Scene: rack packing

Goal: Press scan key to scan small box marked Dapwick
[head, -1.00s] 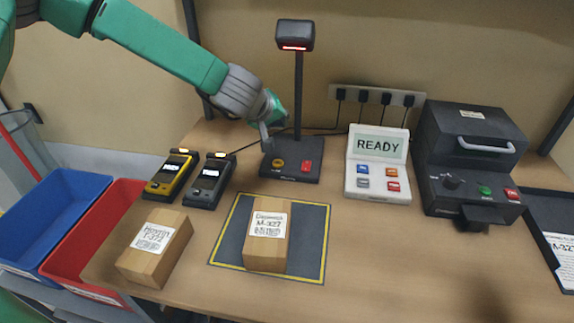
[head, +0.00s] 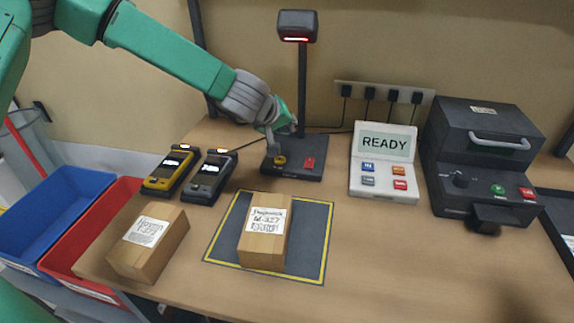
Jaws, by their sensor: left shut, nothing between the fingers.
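A small cardboard box (head: 264,246) lies on the dark yellow-edged mat (head: 313,232); its white label shows a blurred name, perhaps Dapwick, and M-327. Behind it stands the scanner (head: 301,72), a post with a red-lit head over a dark base. The base carries a yellow round key (head: 280,160) and a red key (head: 309,162). My left gripper (head: 276,153) is shut and empty, fingertips pointing down at the yellow key. I cannot tell whether they touch it. My right gripper is out of view.
A second labelled box (head: 149,242) sits left of the mat. Yellow (head: 168,172) and grey (head: 208,178) handhelds lie behind it. A display reading READY (head: 385,146) and a dark machine (head: 484,160) stand right. Blue (head: 50,215) and red (head: 92,235) bins are at left.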

